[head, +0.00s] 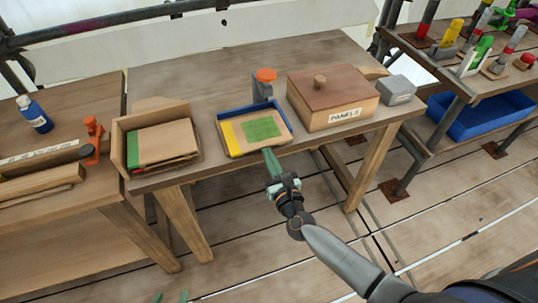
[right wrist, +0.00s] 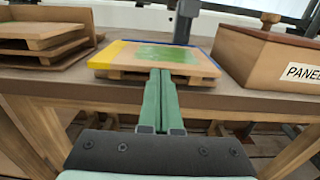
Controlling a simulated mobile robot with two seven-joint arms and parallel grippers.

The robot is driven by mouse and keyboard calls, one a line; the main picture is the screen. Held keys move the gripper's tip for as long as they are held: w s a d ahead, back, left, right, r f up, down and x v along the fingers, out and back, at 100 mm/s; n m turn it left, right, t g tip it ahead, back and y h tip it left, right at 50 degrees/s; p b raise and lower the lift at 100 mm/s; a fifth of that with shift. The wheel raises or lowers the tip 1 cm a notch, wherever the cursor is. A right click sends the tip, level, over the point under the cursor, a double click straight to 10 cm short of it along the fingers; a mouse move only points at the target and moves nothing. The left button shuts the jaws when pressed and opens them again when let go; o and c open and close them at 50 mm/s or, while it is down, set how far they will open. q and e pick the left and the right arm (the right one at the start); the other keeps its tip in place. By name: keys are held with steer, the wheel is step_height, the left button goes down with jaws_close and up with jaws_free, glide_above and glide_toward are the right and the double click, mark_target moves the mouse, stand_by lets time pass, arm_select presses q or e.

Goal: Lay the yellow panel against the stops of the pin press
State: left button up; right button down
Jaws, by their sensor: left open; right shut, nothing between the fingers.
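The yellow panel (head: 229,136) is a wooden board with a yellow strip at its left end and a green patch on top. It lies flat on the pin press, whose blue stops (head: 240,110) run along the back and right sides. It also shows in the right wrist view (right wrist: 110,54); I cannot tell whether it touches both stops. The press has a grey post with an orange knob (head: 265,75). My right gripper (head: 268,152) is shut and empty, its tips at the front edge of the press. My left gripper (head: 170,298) is open at the bottom edge, mostly out of frame.
Left of the press, a wooden tray (head: 119,148) holds stacked panels, one with a green strip. Right of it stand a lidded PANELS box (head: 333,100) and a small grey box (head: 397,90). A shelf with a blue bin (head: 470,118) is further right.

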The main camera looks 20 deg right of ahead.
mark_target(263, 142)
steer(key=w+b, duration=0.3)
steer(key=w, duration=0.1)
steer(key=shift+w+f, duration=0.15)
steer(key=shift+w, duration=0.1)
steer(key=shift+w+a, duration=0.1)
steer(key=shift+w, duration=0.05)
steer(key=shift+r, duration=0.3)
